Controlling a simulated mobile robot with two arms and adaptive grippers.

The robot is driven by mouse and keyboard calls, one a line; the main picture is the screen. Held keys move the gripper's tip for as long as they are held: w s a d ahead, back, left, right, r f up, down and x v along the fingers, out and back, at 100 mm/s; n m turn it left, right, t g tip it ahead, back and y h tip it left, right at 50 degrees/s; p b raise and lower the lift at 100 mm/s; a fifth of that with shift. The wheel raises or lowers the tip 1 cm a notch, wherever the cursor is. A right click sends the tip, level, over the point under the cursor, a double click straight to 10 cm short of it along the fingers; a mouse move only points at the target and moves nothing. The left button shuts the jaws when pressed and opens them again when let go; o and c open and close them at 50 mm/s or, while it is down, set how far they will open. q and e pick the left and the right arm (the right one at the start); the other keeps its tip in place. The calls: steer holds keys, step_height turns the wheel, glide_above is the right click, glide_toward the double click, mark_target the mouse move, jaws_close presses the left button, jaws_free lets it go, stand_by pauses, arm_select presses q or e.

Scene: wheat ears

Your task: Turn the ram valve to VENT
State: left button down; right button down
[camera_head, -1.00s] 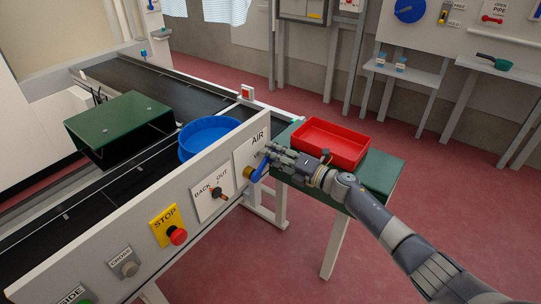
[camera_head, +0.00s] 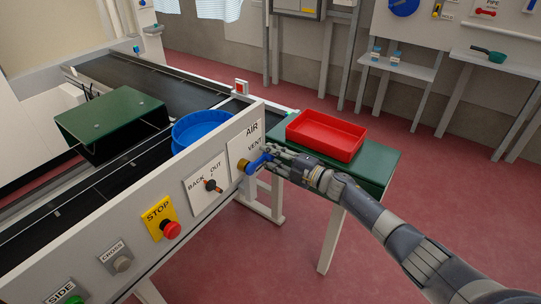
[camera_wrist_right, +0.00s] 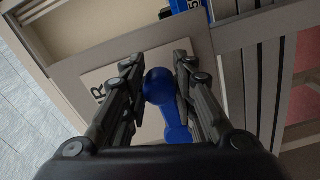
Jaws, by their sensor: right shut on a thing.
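The ram valve's blue lever (camera_head: 257,163) sits on a brass body (camera_head: 244,167) on the white plate (camera_head: 245,143) marked AIR and VENT. The lever points up and to the right, towards the word VENT. My right gripper (camera_head: 268,157) is shut on the lever's end. In the right wrist view the lever's round blue knob (camera_wrist_right: 160,86) is between the two fingers, and the blue arm runs down from it. The fingers partly hide the plate's lettering there. My left gripper is not in view.
Left of the valve on the same panel are the BACK/OUT switch (camera_head: 212,185) and the red STOP button (camera_head: 171,229). A blue round tub (camera_head: 203,128) stands behind the panel. A red tray (camera_head: 326,136) lies on the green table (camera_head: 375,165) close beyond my right arm.

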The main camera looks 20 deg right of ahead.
steer(key=shift+a+r, duration=0.1)
stand_by(0.3)
steer(key=c, duration=1.3)
jaws_free()
steer(key=shift+s+d, duration=0.4)
steer(key=shift+s, duration=0.05)
steer(key=v, duration=1)
steer(key=shift+s+d, duration=0.25)
steer(key=shift+s, duration=0.1)
